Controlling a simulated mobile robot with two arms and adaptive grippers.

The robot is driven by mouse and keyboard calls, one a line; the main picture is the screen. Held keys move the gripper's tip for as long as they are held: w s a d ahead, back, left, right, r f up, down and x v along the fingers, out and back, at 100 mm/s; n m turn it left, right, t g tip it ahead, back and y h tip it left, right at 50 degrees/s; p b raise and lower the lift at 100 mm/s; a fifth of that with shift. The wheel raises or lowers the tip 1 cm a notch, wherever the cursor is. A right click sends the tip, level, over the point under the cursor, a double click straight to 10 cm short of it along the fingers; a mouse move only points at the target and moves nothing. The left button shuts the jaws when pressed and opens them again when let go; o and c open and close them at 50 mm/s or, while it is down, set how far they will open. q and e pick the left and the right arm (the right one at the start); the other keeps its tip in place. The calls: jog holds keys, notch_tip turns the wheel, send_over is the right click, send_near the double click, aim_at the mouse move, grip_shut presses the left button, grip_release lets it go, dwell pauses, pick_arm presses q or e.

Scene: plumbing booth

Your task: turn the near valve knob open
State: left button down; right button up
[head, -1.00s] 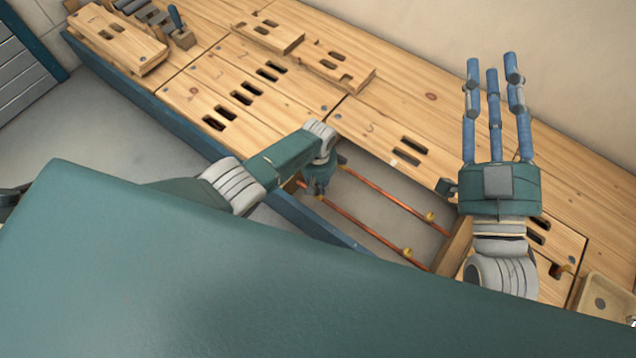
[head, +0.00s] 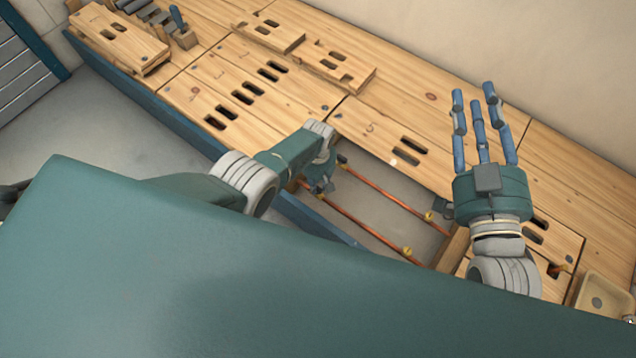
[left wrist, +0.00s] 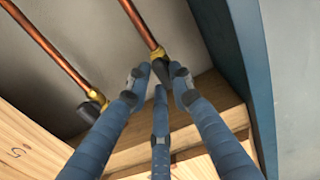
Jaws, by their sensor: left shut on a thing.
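In the left wrist view, the near valve (left wrist: 157,53) is a brass body on the end of a copper pipe, beside the blue bench edge. My left gripper's three blue fingers (left wrist: 158,79) are closed around its dark knob (left wrist: 161,67), which they partly hide. In the head view my left gripper (head: 319,184) points down at the left pipe ends, its fingers mostly hidden. The second valve (left wrist: 96,98), with its own dark knob (left wrist: 88,111), stands apart on the other pipe. My right gripper (head: 482,118) is open and empty above the bench, fingers spread.
Slotted boards (head: 335,66) lie on the bench. A wooden wall (left wrist: 200,135) and a blue side panel (left wrist: 240,60) closely border the near valve.

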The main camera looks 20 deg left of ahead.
aim_at(318, 186)
dwell(0.4)
pick_arm(q)
jog(key=c, duration=1.5)
grip_release()
jog(key=shift+a, duration=0.1)
jog(key=shift+r, duration=0.1)
jog(key=shift+r, duration=0.7)
notch_tip(318, 186, up, 10)
jog(key=shift+r, duration=0.25)
